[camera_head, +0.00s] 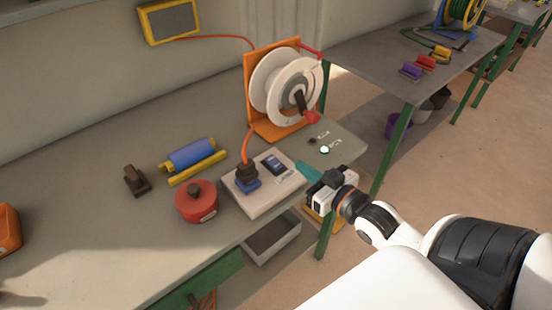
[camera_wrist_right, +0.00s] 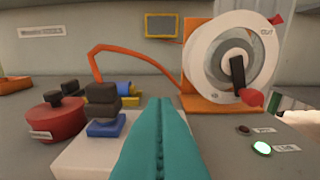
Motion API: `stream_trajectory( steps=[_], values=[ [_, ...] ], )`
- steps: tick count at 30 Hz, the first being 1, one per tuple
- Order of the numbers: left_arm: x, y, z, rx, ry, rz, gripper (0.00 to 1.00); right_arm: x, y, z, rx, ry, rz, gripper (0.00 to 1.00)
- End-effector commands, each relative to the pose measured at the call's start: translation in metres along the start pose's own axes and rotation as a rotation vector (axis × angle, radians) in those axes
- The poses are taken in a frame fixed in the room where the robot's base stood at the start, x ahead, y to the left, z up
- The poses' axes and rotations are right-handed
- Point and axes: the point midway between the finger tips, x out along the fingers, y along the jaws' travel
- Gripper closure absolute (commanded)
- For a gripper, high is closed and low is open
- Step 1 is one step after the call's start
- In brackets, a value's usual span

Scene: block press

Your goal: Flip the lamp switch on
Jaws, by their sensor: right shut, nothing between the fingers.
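A white switch box (camera_head: 262,205) lies on the bench. A dark blue rocker switch (camera_head: 274,164) is on its right part. A dark plug (camera_head: 246,172) with an orange cord stands in a blue socket on its left part; the plug also shows in the right wrist view (camera_wrist_right: 102,98). My right gripper (camera_head: 303,168) is shut and empty, its teal fingers just right of the rocker. In the right wrist view the shut fingers (camera_wrist_right: 158,108) hide the rocker. Contact cannot be told. A yellow-framed grey panel (camera_head: 168,22), possibly the lamp, hangs on the wall and looks dark.
A white cable reel (camera_head: 276,88) on an orange stand is behind the box. A red round pot (camera_head: 197,202), a blue-and-yellow roller (camera_head: 192,155) and a brown block (camera_head: 135,180) are to the left. A green light (camera_head: 325,150) glows near the bench's right edge.

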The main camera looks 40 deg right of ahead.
Motion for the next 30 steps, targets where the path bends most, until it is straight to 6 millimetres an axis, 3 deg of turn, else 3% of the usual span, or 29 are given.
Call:
stream_trajectory(
  steps=[5,10,23,30],
  values=[
    [0.0,-0.001,0.0,0.0,0.0,-0.001,0.31,0.002,0.0,0.0,0.0,0.001,-0.001,1.0],
    [-0.003,-0.001,0.001,0.0,0.0,-0.002,0.31,0.016,0.0,0.001,0.001,-0.002,-0.001,1.0],
    [-0.018,-0.001,0.003,0.0,-0.002,-0.001,0.31,0.102,-0.001,0.002,-0.001,-0.001,-0.001,1.0],
    [-0.018,0.0,0.005,0.0,-0.004,-0.001,0.31,0.108,0.0,-0.033,0.001,0.004,-0.001,1.0]
  ],
)
